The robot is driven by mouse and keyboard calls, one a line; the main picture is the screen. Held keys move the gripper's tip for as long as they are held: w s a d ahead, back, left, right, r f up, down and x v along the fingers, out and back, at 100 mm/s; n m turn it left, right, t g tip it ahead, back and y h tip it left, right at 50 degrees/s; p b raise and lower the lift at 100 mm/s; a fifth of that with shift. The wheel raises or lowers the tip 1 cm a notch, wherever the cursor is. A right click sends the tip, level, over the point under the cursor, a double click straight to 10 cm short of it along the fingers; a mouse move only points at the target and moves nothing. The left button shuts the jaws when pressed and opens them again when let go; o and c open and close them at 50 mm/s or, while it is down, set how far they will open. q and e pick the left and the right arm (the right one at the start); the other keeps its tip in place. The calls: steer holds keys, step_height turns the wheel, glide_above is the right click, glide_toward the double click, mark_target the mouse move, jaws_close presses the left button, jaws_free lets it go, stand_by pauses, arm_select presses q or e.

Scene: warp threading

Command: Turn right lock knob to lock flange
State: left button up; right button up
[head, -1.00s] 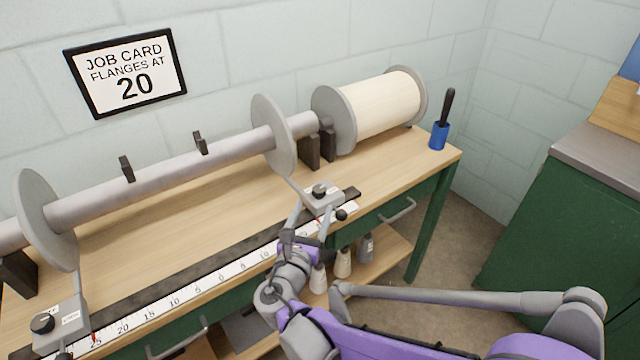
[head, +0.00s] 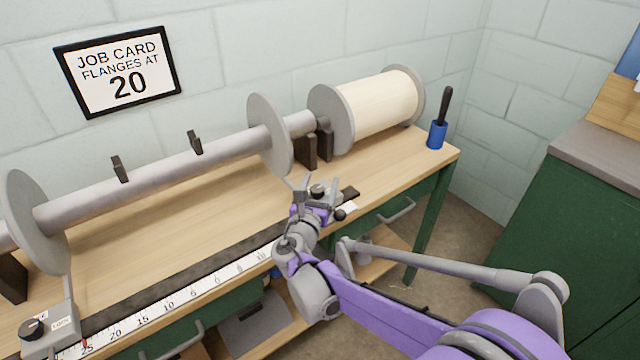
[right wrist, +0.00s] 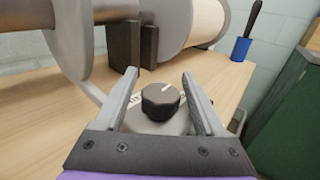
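The right lock knob (head: 317,189) is a black round knob with a white pointer line, on the grey block under the right flange (head: 268,135). My right gripper (head: 313,184) is open over that block. In the right wrist view the knob (right wrist: 161,101) sits between the two open fingers (right wrist: 160,88), with a gap on each side. The pointer line tilts toward the upper right. Lettering on the block is partly hidden by the knob. The left lock knob (head: 33,329) is at the lower left. My left gripper is not in view.
A ruler (head: 180,300) runs along the bench's front edge. The job card (head: 118,72) on the wall reads 20.

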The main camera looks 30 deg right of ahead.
jaws_close()
steer(key=shift+s+d+m+g+h, duration=0.1)
steer(key=shift+s+m+g+h, duration=0.05)
steer(key=shift+m+g+h, duration=0.75)
steer(key=shift+o, duration=0.4)
jaws_free()
steer(key=p+v, duration=0.2)
steer(key=v, duration=0.8)
steer(key=shift+s+a+r, duration=0.1)
steer(key=shift+s+a, duration=0.2)
